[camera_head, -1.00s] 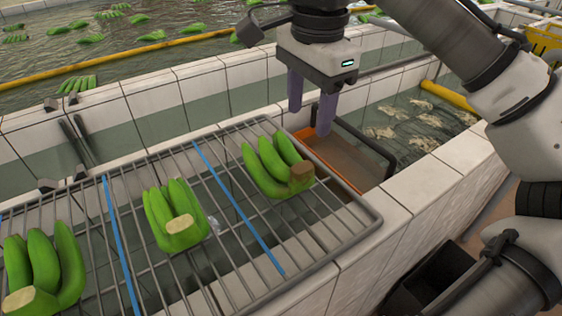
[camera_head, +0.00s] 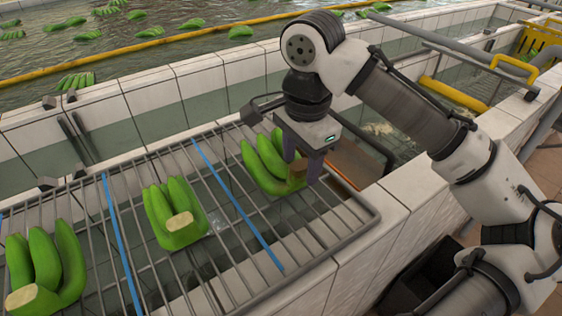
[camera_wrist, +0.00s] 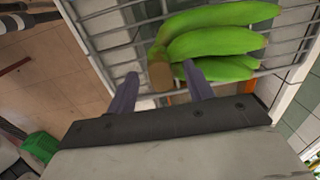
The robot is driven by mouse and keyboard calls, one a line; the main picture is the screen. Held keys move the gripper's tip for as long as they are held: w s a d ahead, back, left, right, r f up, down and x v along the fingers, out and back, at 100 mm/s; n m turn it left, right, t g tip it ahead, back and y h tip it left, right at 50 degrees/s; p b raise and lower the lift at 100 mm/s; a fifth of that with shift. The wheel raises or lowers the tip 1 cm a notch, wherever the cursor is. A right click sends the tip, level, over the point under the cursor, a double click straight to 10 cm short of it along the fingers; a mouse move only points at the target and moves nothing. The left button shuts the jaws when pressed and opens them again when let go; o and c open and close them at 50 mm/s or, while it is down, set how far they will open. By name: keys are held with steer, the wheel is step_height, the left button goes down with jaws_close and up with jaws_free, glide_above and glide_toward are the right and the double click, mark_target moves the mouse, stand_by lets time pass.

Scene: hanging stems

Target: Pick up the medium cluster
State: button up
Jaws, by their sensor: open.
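Three green banana clusters lie on a wire rack: one at the right (camera_head: 259,165), one in the middle (camera_head: 172,215) and one at the near left (camera_head: 50,268). I cannot tell for sure by size which is the medium one. My gripper (camera_head: 302,170) is open, fingers down, at the cut crown of the right cluster, partly hiding it. In the wrist view the right cluster (camera_wrist: 215,42) shows with its brown crown between the fingertips of my gripper (camera_wrist: 160,72). Whether the fingers touch it is unclear.
The metal rack (camera_head: 262,287) has blue dividers (camera_head: 121,245) between the clusters. A tiled wall (camera_head: 360,235) borders its right side. An orange-edged tray (camera_head: 352,163) with a dark handle is just right of my gripper. Water with floating bananas lies behind.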

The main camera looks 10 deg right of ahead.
steer(key=shift+c, duration=0.3)
jaws_close()
steer(key=shift+r, duration=0.15)
